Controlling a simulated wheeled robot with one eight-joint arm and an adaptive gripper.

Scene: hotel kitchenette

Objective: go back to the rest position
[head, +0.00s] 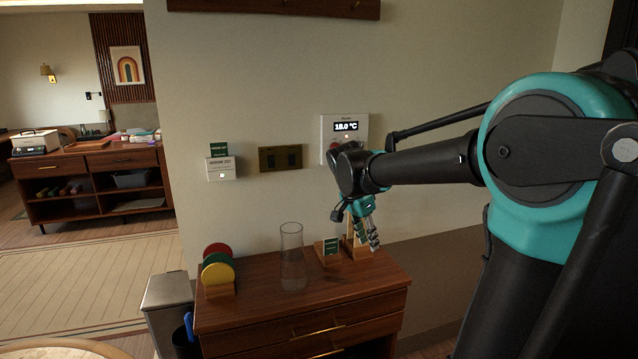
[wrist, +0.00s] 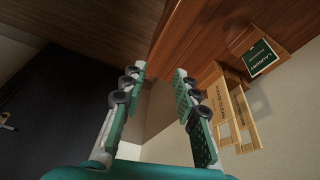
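My gripper (head: 372,240) hangs fingers-down at the end of my black and teal arm, in front of the wall and above the right end of the wooden cabinet (head: 312,286). In the wrist view my gripper (wrist: 159,74) is open, its two green pad-faced fingers well apart with nothing between them. The gripper partly hides a wooden holder (head: 356,250) on the cabinet top; the holder shows in the wrist view (wrist: 238,117) to the right of the fingers.
A clear glass vase (head: 292,258), coloured discs (head: 217,265) and a small green sign (head: 331,247) stand on the cabinet. A thermostat (head: 343,128) reading 18.0 °C, a switch plate (head: 280,158) and a card unit (head: 221,168) are on the wall. A bin (head: 166,292) stands left.

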